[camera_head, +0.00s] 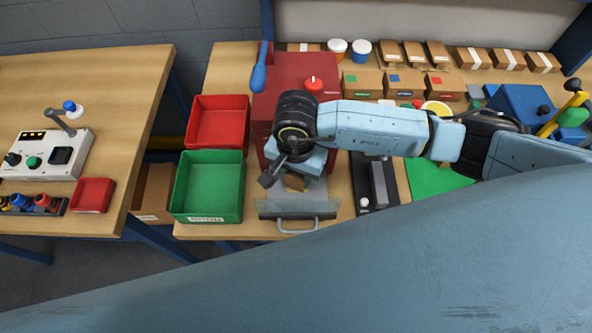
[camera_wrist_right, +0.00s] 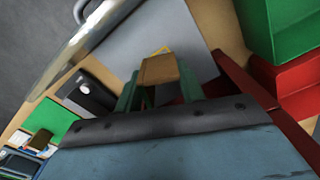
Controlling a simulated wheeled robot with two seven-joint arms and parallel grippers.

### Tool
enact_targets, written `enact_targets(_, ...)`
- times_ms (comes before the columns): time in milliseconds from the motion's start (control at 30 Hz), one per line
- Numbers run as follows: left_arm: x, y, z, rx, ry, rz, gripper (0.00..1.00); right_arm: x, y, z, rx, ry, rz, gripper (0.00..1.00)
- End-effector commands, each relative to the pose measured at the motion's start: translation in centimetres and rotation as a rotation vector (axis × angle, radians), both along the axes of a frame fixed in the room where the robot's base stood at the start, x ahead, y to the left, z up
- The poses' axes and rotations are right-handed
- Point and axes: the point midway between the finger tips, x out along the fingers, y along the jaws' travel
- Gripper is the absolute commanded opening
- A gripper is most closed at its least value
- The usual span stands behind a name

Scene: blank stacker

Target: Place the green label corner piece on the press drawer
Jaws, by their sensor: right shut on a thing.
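My right gripper (camera_head: 292,176) points down over the press drawer (camera_head: 300,197), a grey plate with a front handle that sticks out of the red press (camera_head: 290,75). It is shut on a small tan block, the corner piece (camera_head: 295,183). In the right wrist view the corner piece (camera_wrist_right: 158,69) sits between the two green fingers, over or on the grey drawer plate (camera_wrist_right: 185,25); contact is not clear. A thin yellow edge shows beyond it. No green label shows on the held piece. My left gripper is not in view.
A green bin (camera_head: 208,188) and a red bin (camera_head: 218,124) stand left of the press. Cardboard boxes with green (camera_head: 362,84), blue (camera_head: 404,84) and red (camera_head: 445,86) labels stand behind my right arm. A dark device (camera_head: 376,184) lies right of the drawer.

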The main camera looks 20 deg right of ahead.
Motion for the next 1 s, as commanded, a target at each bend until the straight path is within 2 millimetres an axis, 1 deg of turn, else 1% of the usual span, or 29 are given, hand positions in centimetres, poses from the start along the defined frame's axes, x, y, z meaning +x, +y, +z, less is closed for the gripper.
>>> enact_targets(167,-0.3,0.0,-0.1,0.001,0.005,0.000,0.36,0.0,0.0,0.1,0.000,-0.001,0.000,0.14)
enact_targets(300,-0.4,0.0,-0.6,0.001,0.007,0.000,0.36,0.0,0.0,-0.3,0.000,-0.001,0.000,0.14)
enact_targets(333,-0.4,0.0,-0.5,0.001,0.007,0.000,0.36,0.0,0.0,-0.3,0.001,-0.001,0.000,0.41)
enact_targets(467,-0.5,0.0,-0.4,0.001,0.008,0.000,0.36,0.0,0.0,-0.2,0.001,-0.001,0.000,0.58)
enact_targets(500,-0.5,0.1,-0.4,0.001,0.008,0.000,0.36,0.0,0.0,-0.2,0.001,-0.001,-0.001,0.61)
enact_targets(767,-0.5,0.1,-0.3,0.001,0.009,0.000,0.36,0.1,0.0,-0.1,0.000,-0.001,-0.001,0.61)
enact_targets(867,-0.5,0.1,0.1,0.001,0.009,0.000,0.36,0.1,0.0,0.3,0.001,-0.001,-0.001,0.61)
enact_targets(933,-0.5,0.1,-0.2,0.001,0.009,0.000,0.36,0.2,0.0,1.1,0.002,-0.005,0.000,0.61)
enact_targets(1000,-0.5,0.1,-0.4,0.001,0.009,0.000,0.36,0.2,0.0,2.3,0.002,-0.007,0.001,0.61)
